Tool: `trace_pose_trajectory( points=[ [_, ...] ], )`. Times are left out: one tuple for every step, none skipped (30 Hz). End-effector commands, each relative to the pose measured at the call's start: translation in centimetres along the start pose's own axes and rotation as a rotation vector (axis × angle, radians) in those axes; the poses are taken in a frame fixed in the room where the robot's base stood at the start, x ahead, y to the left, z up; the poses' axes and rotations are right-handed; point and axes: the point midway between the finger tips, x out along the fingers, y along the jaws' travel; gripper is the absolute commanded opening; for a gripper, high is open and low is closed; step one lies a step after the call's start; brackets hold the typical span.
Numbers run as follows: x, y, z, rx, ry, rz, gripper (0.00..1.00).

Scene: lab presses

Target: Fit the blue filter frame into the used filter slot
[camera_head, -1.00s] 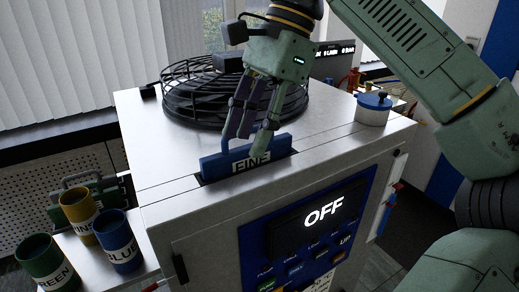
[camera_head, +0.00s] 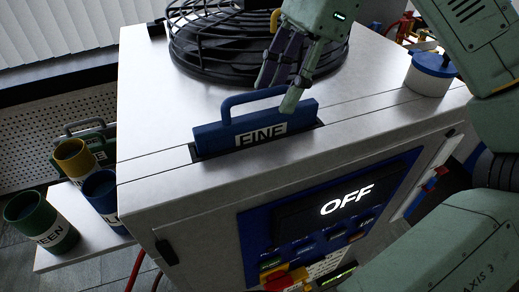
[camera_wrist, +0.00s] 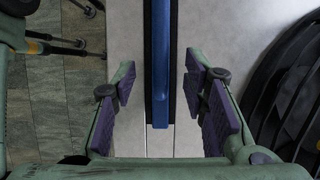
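The blue filter frame (camera_head: 222,136), with a loop handle and a FINE label, stands upright in the slot (camera_head: 318,125) in the machine's top. Its lower part is hidden in the slot, and the slot edge cuts close under the label. In the wrist view the frame (camera_wrist: 160,70) shows from above as a narrow blue bar lined up with the dark slot. My gripper (camera_head: 278,98) is open and empty, above and behind the frame's right part, clear of the handle. Its fingers (camera_wrist: 163,103) are wide apart, one on each side of the frame's line.
A round black fan guard (camera_head: 210,55) stands on the machine top behind the slot. A white pot with a blue lid (camera_head: 428,80) stands at right. Green (camera_head: 35,220), yellow (camera_head: 75,160) and blue (camera_head: 100,190) cups are at left. The front display (camera_head: 345,200) reads OFF.

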Motion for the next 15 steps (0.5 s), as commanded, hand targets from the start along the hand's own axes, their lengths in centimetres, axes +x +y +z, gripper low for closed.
trace_pose_trajectory(
  points=[
    [0.3, 0.0, 0.1, -0.002, 0.000, 0.000, 0.40],
    [0.4, 0.0, 0.1, -0.001, 0.001, 0.001, 0.40],
    [0.8, 0.0, 0.3, -0.001, 0.002, 0.002, 0.40],
    [1.2, 0.0, 0.4, -0.001, 0.002, 0.002, 0.40],
    [1.6, 0.1, 0.6, -0.001, 0.002, 0.002, 0.40],
    [2.2, 0.0, 0.8, -0.001, 0.003, 0.002, 0.40],
    [2.7, 0.1, 0.9, -0.001, 0.003, 0.002, 0.40],
    [3.1, 0.1, 1.1, -0.001, 0.002, 0.002, 0.40],
    [3.8, 0.0, 0.9, 0.001, 0.001, 0.002, 0.40],
    [4.2, 0.0, 0.9, 0.001, 0.001, 0.002, 0.40],
    [4.5, 0.0, 0.9, 0.000, 0.001, 0.002, 0.40],
    [4.8, 0.0, 0.9, 0.001, 0.000, 0.000, 0.40],
    [5.0, 0.0, 0.9, 0.000, 0.000, 0.000, 0.40],
    [5.2, 0.0, 0.9, 0.000, 0.001, 0.000, 0.40],
    [5.3, 0.0, 0.9, 0.000, 0.001, 0.000, 0.40]
  ],
)
